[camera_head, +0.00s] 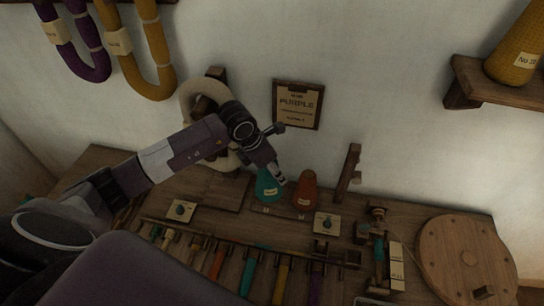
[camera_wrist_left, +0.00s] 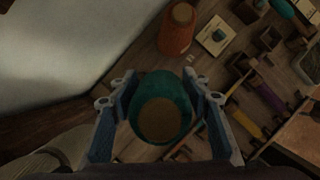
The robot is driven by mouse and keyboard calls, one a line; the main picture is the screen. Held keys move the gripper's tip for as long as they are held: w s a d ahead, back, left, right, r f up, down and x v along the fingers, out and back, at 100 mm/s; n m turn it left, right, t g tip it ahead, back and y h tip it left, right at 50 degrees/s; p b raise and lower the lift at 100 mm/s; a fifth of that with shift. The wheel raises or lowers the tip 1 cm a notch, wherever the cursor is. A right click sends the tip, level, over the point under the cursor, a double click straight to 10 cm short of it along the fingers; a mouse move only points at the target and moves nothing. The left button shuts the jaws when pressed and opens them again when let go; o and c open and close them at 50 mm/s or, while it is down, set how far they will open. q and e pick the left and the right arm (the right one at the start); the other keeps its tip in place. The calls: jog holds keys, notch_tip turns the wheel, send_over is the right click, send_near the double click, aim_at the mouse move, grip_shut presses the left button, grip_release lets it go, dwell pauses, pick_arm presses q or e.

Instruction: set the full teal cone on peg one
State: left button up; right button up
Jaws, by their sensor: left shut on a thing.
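A teal cone (camera_head: 268,187) with a small label is at the back of the bench in the head view. My left gripper (camera_head: 279,180) reaches over it from the left and is shut on it. In the left wrist view the teal cone (camera_wrist_left: 162,108) sits between the two fingers of the gripper (camera_wrist_left: 162,105), its round brown end toward the camera. Whether its base touches the bench or a peg is hidden. An orange-red cone (camera_head: 305,190) stands close to its right; it also shows in the left wrist view (camera_wrist_left: 178,30). My right gripper is not in view.
Small cards with dark knobs (camera_head: 181,210) (camera_head: 327,224) flank the cones. A wooden post (camera_head: 348,172) stands to the right, and a round wooden disc (camera_head: 463,255) lies farther right. A row of coloured bobbins (camera_head: 248,275) lies in front. A sign (camera_head: 298,104) hangs behind.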

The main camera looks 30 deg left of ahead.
pick_arm(q)
jog(key=w+a+f+n+y, duration=0.2)
jog(key=w+a+n+y, duration=0.15)
jog(key=w+n, duration=0.35)
notch_tip(320, 180, down, 9)
jog(key=b, duration=0.8)
jog(key=shift+s+a+f+n+t, duration=0.15)
jog(key=shift+s+n+t, duration=0.15)
jog(key=shift+s, duration=0.15)
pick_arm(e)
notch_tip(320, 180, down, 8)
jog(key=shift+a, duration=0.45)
pick_arm(q)
jog(key=shift+h, duration=0.25)
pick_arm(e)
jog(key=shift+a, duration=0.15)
pick_arm(q)
jog(key=o, duration=1.4)
jog(key=o, duration=0.3)
